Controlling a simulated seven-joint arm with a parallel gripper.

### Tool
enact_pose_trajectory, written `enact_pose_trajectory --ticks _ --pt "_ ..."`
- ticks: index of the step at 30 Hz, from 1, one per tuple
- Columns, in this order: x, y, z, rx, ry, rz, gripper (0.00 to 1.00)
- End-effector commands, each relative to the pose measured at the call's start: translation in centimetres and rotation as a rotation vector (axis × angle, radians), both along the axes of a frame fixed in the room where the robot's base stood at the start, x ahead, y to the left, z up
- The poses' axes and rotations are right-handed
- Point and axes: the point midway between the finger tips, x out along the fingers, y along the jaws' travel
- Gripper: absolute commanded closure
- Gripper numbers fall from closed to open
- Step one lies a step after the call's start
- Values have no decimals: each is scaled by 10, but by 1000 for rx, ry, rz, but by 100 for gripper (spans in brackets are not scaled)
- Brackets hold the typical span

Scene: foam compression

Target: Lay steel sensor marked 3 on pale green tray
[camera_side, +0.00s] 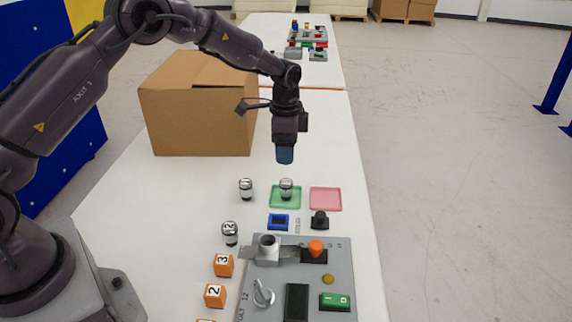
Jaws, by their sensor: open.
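A steel sensor (286,189) stands upright on the pale green tray (277,202); its mark is too small to read. A second steel sensor (246,189) stands on the table just left of the tray, its mark also unclear. A third steel sensor (230,233), seemingly marked 2, stands nearer, left of the grey panel. My gripper (285,160) points down above the sensor on the green tray, with a gap between them. It is open and holds nothing visible.
A pink tray (326,199) lies right of the green one. A blue device (278,222) and a black knob piece (319,220) lie in front. The grey panel (341,270) and orange numbered cubes (223,265) are nearer. A cardboard box (200,110) stands behind left.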

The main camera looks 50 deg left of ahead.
Motion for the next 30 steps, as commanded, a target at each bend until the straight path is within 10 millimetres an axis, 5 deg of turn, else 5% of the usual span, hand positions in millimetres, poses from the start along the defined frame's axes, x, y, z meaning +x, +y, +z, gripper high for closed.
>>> enact_pose_trajectory --ticks 11,16,24,30 --pt "-2 -1 24 2 -11 11 39" --pt "-23 -8 83 11 -73 92 39" --pt "-112 -25 190 -4 -218 319 39" --pt "-195 -34 230 -52 -323 491 39"
